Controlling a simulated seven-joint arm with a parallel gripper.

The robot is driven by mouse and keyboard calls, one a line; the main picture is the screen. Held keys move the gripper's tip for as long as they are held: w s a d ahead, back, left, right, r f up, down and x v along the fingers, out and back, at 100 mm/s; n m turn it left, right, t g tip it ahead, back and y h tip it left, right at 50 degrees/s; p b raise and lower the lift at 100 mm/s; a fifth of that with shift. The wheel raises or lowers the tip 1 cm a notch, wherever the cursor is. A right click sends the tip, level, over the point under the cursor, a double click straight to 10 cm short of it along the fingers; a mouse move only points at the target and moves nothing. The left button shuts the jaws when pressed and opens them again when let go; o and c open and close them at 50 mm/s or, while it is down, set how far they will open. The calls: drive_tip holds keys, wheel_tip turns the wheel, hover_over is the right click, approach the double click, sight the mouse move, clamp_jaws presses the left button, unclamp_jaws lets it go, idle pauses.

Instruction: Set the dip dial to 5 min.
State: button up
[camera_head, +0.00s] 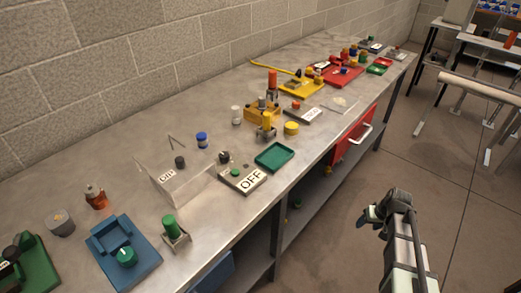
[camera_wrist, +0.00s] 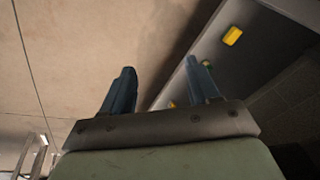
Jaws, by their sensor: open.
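A green dial (camera_head: 126,257) with a white pointer mark sits on a blue base (camera_head: 148,266) at the front left of the bench in the head view. A second dial, dark, sits on a green base (camera_head: 38,266) at the far left edge, partly cut off. I cannot tell from the pictures which one is the dip dial, and no minute marks are readable. My gripper (camera_head: 372,214) is off the bench's front edge, above the floor, far right of both dials. In the wrist view my gripper (camera_wrist: 162,82) is open, with nothing between its fingers.
The metal bench (camera_head: 215,235) runs along the block wall. A clear box (camera_head: 178,185), an OFF panel (camera_head: 243,180), a green tray (camera_head: 274,156) and a green-capped stand (camera_head: 173,232) stand right of the blue base. Floor around my gripper is clear.

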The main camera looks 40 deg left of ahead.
drive_tip(key=w+a+r+n+t+y, duration=0.1)
drive_tip(key=w+a+r+n, duration=0.15)
drive_tip(key=a+r, duration=0.6)
drive_tip(key=w+a+r+n+t+y, duration=0.1)
drive_tip(key=w+a+r, duration=0.4)
drive_tip(key=r, duration=0.6)
wheel_tip(320, 180, up, 20)
drive_tip(key=r+n+g, duration=0.1)
drive_tip(key=n+g, duration=0.1)
drive_tip(key=n, duration=0.3)
hover_over(224, 154)
drive_tip(key=s+d, duration=0.2)
drive_tip(key=d, duration=0.3)
drive_tip(key=shift+m, duration=0.25)
drive_tip(key=x, duration=1.3)
drive_tip(key=shift+w+d+f, duration=0.2)
drive_tip(key=shift+w+f, duration=0.15)
drive_tip(key=c, duration=1)
